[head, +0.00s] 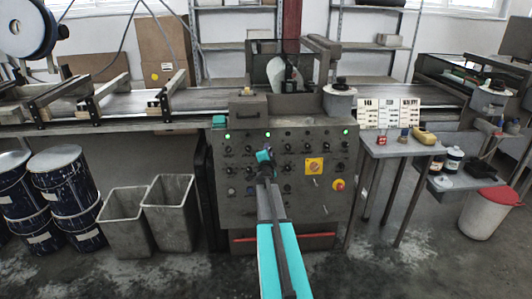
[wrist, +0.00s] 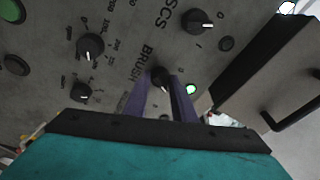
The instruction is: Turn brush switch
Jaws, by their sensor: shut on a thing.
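The control panel (head: 235,195) of the conveyor machine faces me in the head view, with rows of black knobs. In the wrist view the brush switch (wrist: 158,74) is a small dark knob beside the printed word BRUSH. The two purple fingers of my gripper (wrist: 165,84) are shut on this knob, one on each side. The fingers partly hide it, and its exact setting cannot be told. In the head view my gripper (head: 266,154) is at the panel's upper middle, and my arm hides the knob there.
Neighbouring black knobs (wrist: 91,45) and (wrist: 197,20) sit close by. A green lamp (wrist: 191,89) glows right of the fingers. In the head view, a yellow switch (head: 314,166) and a red button (head: 339,185) are at right. Grey bins (head: 168,210) stand left; a side table (head: 400,148) stands right.

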